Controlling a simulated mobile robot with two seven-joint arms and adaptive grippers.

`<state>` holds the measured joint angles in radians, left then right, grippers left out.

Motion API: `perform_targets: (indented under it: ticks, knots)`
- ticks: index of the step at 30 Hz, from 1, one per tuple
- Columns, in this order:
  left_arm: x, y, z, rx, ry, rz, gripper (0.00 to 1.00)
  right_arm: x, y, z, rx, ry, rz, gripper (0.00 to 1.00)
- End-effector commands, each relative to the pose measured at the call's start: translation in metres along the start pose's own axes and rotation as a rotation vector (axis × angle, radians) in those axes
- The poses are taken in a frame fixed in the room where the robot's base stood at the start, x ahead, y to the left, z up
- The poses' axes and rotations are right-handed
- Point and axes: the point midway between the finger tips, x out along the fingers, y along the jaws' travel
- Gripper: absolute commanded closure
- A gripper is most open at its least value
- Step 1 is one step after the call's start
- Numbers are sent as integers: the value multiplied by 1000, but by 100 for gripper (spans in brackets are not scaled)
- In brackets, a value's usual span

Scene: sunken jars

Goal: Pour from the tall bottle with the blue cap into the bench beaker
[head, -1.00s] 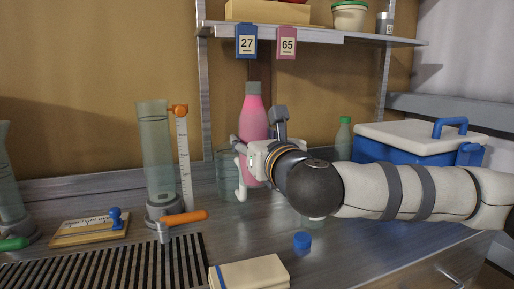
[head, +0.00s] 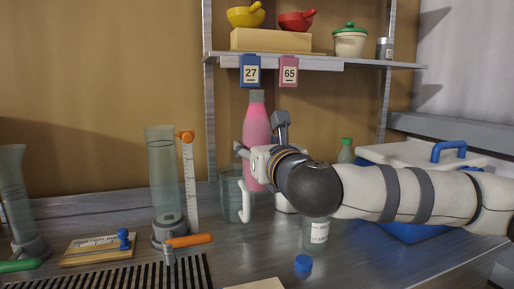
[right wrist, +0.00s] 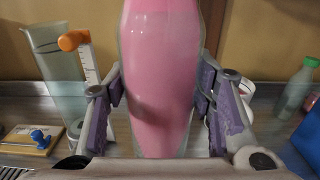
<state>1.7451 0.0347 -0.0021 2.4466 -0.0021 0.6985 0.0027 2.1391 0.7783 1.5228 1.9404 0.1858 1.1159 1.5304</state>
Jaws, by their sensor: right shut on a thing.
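My right gripper (right wrist: 160,115) is shut on a tall bottle of pink liquid (head: 256,125), held upright around its body. The bottle fills the middle of the right wrist view (right wrist: 160,75). Its top looks grey in the head view, with no blue cap on it. A small blue cap (head: 303,263) lies on the bench. A clear glass beaker (head: 231,200) stands on the bench just left of and partly behind my right gripper, which hides some of it. My left gripper is not in view.
A glass cylinder (head: 163,175) and a white ruler with an orange top (head: 190,175) stand left. A labelled jar (head: 316,233) stands below my arm. A blue cooler with white lid (head: 415,154) and a green-capped bottle (head: 346,150) are right. A shelf (head: 330,63) hangs above.

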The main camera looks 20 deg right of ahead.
Motion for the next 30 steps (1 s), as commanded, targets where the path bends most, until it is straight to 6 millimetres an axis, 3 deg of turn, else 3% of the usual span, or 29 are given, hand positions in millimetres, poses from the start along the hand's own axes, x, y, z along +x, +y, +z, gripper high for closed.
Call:
perform_targets:
  ticks: [2,3,9,17,30]
  knots:
    - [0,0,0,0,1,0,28,0,0,2,0,-4,0,98]
    - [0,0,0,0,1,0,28,0,0,2,0,-4,0,55]
    - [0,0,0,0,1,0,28,0,0,2,0,-5,0,100]
    - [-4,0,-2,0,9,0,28,1,-13,12,35,-3,-4,100]
    - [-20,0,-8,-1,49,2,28,-1,-80,60,254,-6,-4,100]
